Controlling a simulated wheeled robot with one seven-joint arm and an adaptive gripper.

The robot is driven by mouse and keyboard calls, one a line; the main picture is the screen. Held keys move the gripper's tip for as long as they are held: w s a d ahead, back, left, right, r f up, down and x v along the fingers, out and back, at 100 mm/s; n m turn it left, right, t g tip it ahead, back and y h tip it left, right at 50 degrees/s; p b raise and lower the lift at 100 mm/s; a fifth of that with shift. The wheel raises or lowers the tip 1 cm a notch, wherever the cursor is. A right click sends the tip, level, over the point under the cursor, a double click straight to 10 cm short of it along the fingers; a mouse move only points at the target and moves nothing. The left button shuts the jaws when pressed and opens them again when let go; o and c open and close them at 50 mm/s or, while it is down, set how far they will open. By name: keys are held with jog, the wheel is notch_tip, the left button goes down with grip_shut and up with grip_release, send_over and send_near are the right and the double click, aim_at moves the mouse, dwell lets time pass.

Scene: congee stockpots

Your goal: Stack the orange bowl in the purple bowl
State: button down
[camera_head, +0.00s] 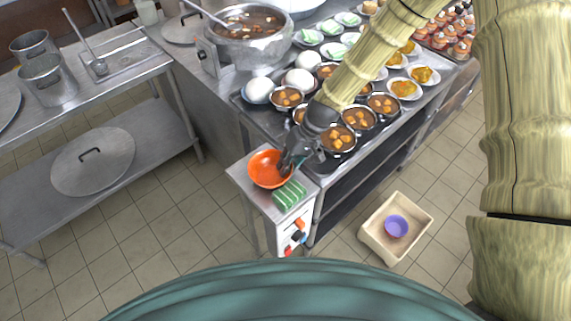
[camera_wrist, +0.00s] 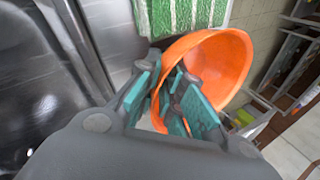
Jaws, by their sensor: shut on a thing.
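The orange bowl (camera_head: 268,170) sits over the small steel side counter in the head view, next to a folded green-and-white striped cloth. My gripper (camera_head: 292,160) is at the bowl's right side. In the wrist view my gripper (camera_wrist: 178,105) is shut on the wall of the orange bowl (camera_wrist: 228,58), which looks tilted there. I cannot tell whether the bowl touches the counter. The purple bowl (camera_head: 396,226) lies in a cream bin on the floor to the right, with its inside showing empty. It is not visible in the wrist view.
The striped cloth (camera_head: 289,195) lies on the side counter (camera_head: 240,177). The cream bin (camera_head: 371,240) stands on open tiled floor. Several filled dark bowls (camera_head: 338,138) crowd the long counter behind my gripper. A large stockpot (camera_head: 258,50) is further back.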

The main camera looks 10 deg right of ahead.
jog(key=shift+f, duration=0.15)
jog(key=c, duration=1.6)
grip_release()
jog(key=shift+o, duration=0.2)
jog(key=shift+d+r, duration=0.1)
jog(key=shift+r, duration=0.15)
